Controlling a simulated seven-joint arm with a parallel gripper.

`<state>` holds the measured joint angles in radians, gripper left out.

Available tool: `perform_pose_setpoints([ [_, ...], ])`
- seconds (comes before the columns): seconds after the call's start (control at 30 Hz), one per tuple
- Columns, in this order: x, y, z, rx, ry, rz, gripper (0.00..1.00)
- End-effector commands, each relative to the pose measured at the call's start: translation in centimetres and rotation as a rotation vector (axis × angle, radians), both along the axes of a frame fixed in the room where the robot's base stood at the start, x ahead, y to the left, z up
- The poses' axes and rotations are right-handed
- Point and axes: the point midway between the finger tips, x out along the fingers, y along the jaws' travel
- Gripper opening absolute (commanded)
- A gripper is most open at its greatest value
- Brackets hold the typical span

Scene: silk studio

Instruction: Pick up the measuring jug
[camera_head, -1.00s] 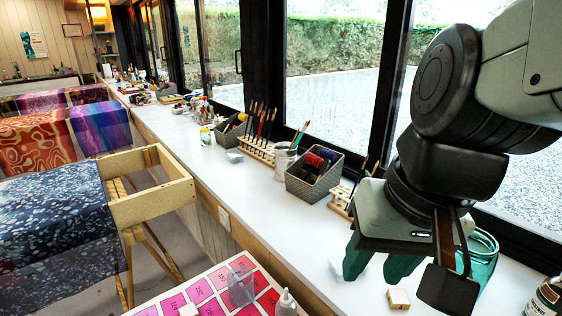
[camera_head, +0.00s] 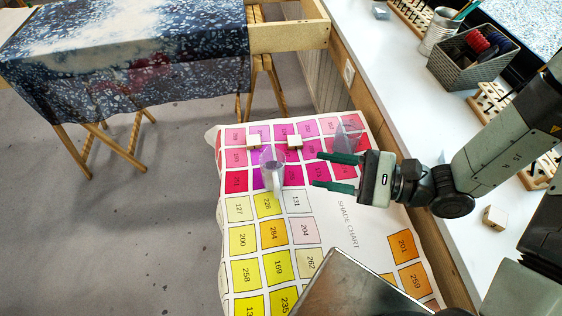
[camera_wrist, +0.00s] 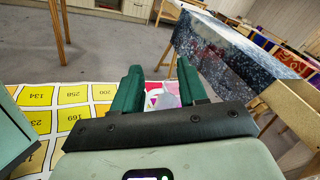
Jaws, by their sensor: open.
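A clear, violet-tinted vessel with a pale handle, which looks like the measuring jug (camera_head: 270,160), stands on the shade chart (camera_head: 348,212). My gripper (camera_head: 320,171) has its two green fingers spread and pointing left at the jug. In the head view the fingertips are just right of the jug, with a gap between. In the wrist view the open fingers (camera_wrist: 160,82) frame a pale, see-through shape (camera_wrist: 168,100), likely the jug; its lower part is hidden by my gripper's body. Nothing is held.
Another clear vessel (camera_head: 347,135) stands near the chart's upper right corner. Two small pale blocks (camera_head: 254,140) (camera_head: 294,142) lie behind the jug. A grey metallic panel (camera_head: 355,285) fills the lower middle. The white counter (camera_head: 400,65) runs along the right.

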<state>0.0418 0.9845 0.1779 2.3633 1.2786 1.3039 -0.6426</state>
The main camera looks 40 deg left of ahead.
Motion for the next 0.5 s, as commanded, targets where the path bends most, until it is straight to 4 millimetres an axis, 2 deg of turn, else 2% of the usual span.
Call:
perform_pose_setpoints([
  [0.03,-0.3,0.6,-1.6,0.022,0.071,-0.053,0.42],
  [0.3,-1.6,3.0,-9.4,0.062,0.347,-0.367,0.42],
  [0.5,-3.3,3.7,-13.6,0.031,0.467,-0.527,0.42],
])
